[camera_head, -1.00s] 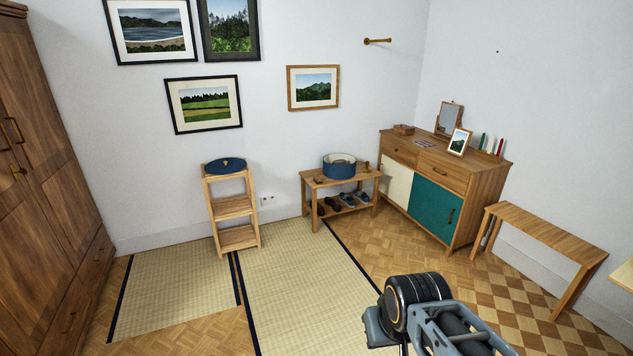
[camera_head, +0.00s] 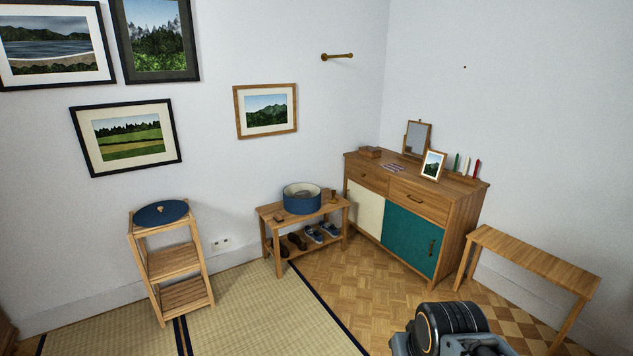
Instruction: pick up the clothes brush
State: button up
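A small brown object (camera_head: 278,218), possibly the clothes brush, lies on the left end of the low wooden shoe bench (camera_head: 268,210). It is too small to tell for sure. Another small brown upright item (camera_head: 333,195) stands at the bench's right end. A round blue box (camera_head: 302,198) stands open between them. Part of my arm shows at the bottom right, but my gripper's fingers are not in view.
Shoes (camera_head: 313,235) sit on the bench's lower shelf. A small shelf stand (camera_head: 172,262) with a blue lid (camera_head: 161,213) is at left. A sideboard (camera_head: 455,215) and a narrow wooden bench (camera_head: 535,255) are at right. The floor before the shoe bench is clear.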

aim_at(278, 216)
jog(key=z, duration=0.2)
jog(key=i, duration=2.8)
jog(key=u, duration=0.6)
jog(key=i, duration=1.3)
jog(key=u, duration=1.95)
jog(key=i, duration=0.85)
jog(key=u, duration=0.6)
